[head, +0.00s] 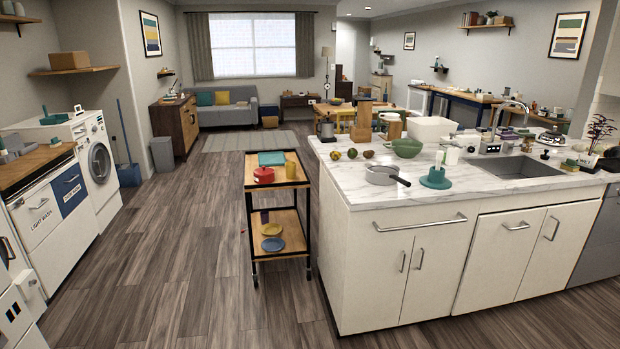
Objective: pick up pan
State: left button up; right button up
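A grey pan (381,175) with a dark handle sits on the white marble counter (470,185) of the kitchen island, near its front left part. Its handle points right and toward the front edge. A teal round-based object (435,179) stands just right of the handle. Neither my left nor my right gripper shows in the head view.
A green bowl (407,148) and several fruits stand behind the pan. A sink (517,167) is at the right. A two-shelf cart (275,215) with a red pot (263,175) stands left of the island. The wood floor in front is clear.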

aim_at(390, 177)
jog(key=i+l+z, duration=0.15)
jog(key=i+z, duration=0.8)
jog(key=i+j+z, duration=0.2)
jog(key=i+z, duration=0.25)
jog(key=i+l, duration=0.35)
jog(key=i, duration=0.2)
jog(key=i+l+u, duration=0.1)
jog(key=i+l, duration=0.2)
jog(key=i, duration=0.25)
